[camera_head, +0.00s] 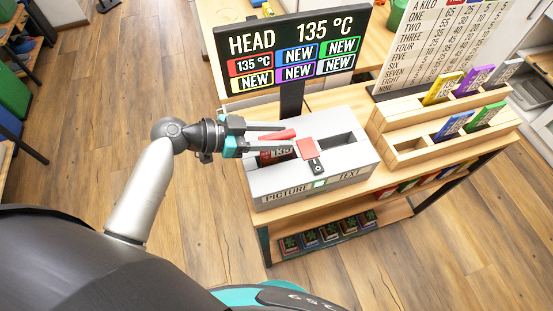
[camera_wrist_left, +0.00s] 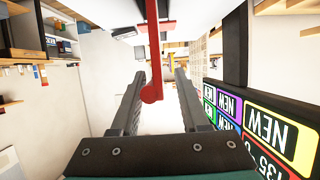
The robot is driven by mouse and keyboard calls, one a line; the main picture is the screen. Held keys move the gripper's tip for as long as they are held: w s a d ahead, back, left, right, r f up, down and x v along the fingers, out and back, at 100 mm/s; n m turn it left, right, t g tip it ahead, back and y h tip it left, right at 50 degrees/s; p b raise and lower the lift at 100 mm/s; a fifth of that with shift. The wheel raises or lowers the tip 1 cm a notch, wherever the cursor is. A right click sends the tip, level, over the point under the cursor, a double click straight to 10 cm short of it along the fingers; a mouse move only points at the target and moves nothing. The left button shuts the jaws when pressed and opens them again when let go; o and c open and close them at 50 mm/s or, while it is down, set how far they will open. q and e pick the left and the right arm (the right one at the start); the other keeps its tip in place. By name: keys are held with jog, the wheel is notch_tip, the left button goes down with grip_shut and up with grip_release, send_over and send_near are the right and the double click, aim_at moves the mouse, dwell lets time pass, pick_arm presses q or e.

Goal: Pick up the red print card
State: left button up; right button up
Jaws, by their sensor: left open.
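A red print card with a white "135" (camera_head: 276,156) sits in the left opening of the light grey printing box (camera_head: 345,181), partly hidden by my gripper. My left gripper (camera_head: 282,141) reaches in from the left over that end of the box, its jaws apart. A red bar (camera_head: 280,134) shows between its fingers. In the left wrist view a red bar with a round end (camera_wrist_left: 152,93) shows between the open fingers (camera_wrist_left: 155,90); I cannot tell whether they touch it. My right gripper is not in view.
A red square piece on a black bracket (camera_head: 308,149) is on the box top, beside an empty dark slot. A black sign (camera_head: 290,55) stands behind. A wooden rack (camera_head: 405,154) with several coloured cards stands right.

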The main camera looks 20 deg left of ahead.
pick_arm(q)
jog(key=shift+c, duration=0.2)
grip_shut()
dwell(1.3)
